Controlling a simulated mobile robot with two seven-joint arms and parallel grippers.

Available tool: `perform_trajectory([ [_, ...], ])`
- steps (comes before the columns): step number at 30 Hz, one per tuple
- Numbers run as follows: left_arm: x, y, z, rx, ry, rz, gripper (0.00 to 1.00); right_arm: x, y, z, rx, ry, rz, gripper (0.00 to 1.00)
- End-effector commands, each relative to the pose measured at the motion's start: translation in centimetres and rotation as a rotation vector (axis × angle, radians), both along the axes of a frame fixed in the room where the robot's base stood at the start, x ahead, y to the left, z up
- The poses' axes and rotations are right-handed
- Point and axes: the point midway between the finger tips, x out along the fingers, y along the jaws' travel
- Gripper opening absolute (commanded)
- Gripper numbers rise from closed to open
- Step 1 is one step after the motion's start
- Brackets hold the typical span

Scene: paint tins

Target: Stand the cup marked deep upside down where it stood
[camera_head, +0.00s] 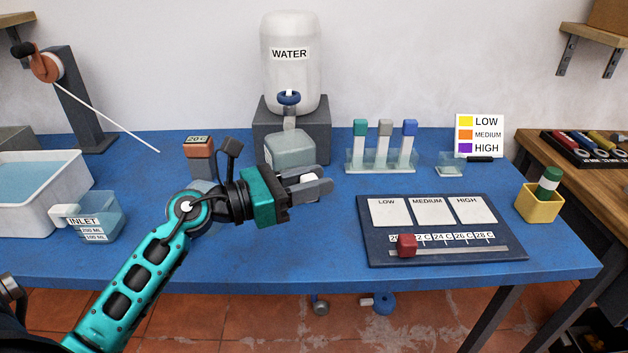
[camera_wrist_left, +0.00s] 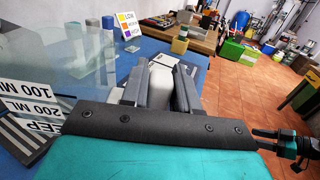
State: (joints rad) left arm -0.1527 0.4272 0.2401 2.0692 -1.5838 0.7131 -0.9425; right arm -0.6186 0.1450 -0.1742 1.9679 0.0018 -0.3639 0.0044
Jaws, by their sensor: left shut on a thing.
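The cup marked deep is a clear, greenish cup (camera_head: 289,149) in the head view, in front of the water stand and below the tap. A flat, pale face shows on its upper side; its lower part is partly hidden behind my left gripper. In the left wrist view the cup (camera_wrist_left: 60,62) fills the left side, with labels reading 100 ML, 200 ML and part of DEEP. My left gripper (camera_head: 312,185) is shut on its white handle (camera_head: 308,178). I cannot tell whether the cup touches the table.
The INLET cup (camera_head: 95,218) and a white water tub (camera_head: 40,205) stand at left. A 20 C block (camera_head: 199,148) is behind my arm.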

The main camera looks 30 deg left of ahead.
Motion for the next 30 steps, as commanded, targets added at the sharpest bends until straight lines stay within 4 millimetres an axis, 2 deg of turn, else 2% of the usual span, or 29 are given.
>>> perform_trajectory([
  [9,-0.1,0.0,-3.4,0.003,0.0,-0.002,0.0,0.0,0.7,-2.7,0.016,0.022,0.009,0.51],
  [16,-0.1,0.0,-6.1,0.001,0.0,-0.002,0.0,1.0,2.0,-2.8,0.04,0.0,0.028,0.51],
  [21,-0.1,0.0,-8.1,0.003,0.0,-0.002,0.0,1.4,2.4,-3.8,0.045,-0.009,0.038,0.51],
  [30,0.0,0.0,-9.9,0.002,0.0,-0.002,0.0,1.3,2.2,-5.6,0.038,-0.005,0.042,0.51],
])
